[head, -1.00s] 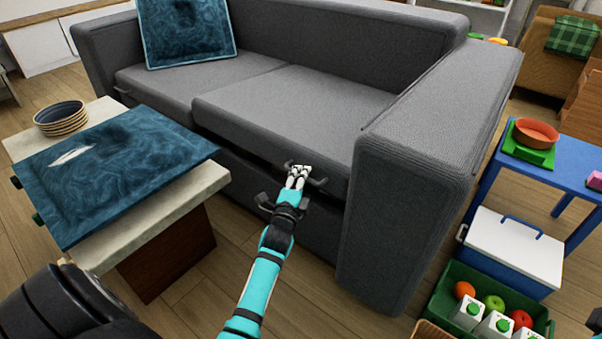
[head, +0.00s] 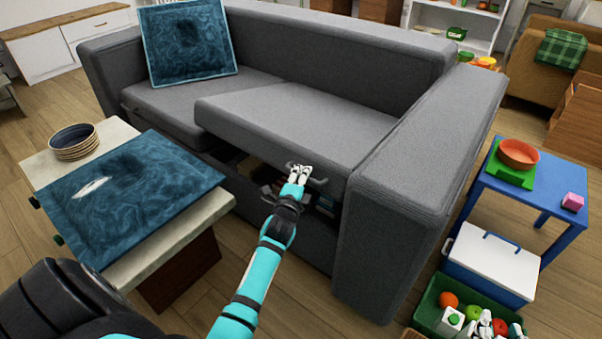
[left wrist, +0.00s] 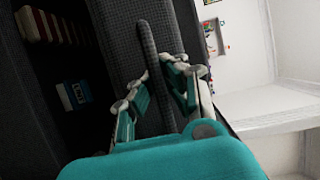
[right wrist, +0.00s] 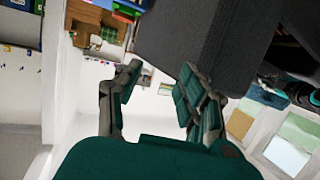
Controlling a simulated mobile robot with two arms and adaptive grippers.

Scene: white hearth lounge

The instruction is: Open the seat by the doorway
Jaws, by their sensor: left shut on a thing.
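The grey sofa's right seat (head: 300,115) is tilted up at its front edge, with a dark gap and some stored things showing under it. My left gripper (head: 298,175) is at the seat's front edge, shut on a dark bar handle (head: 318,184). In the left wrist view the handle (left wrist: 150,65) runs between the fingers (left wrist: 158,100). My right gripper (head: 487,325) is low at the right, in front of the green crate. In the right wrist view its fingers (right wrist: 155,95) are apart with nothing between them.
The sofa's right armrest (head: 420,170) stands beside the seat. A low table (head: 200,215) with a blue cushion (head: 135,190) and stacked bowls (head: 75,143) is at left. A blue table (head: 545,190), white cooler (head: 495,262) and green crate (head: 430,300) are at right.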

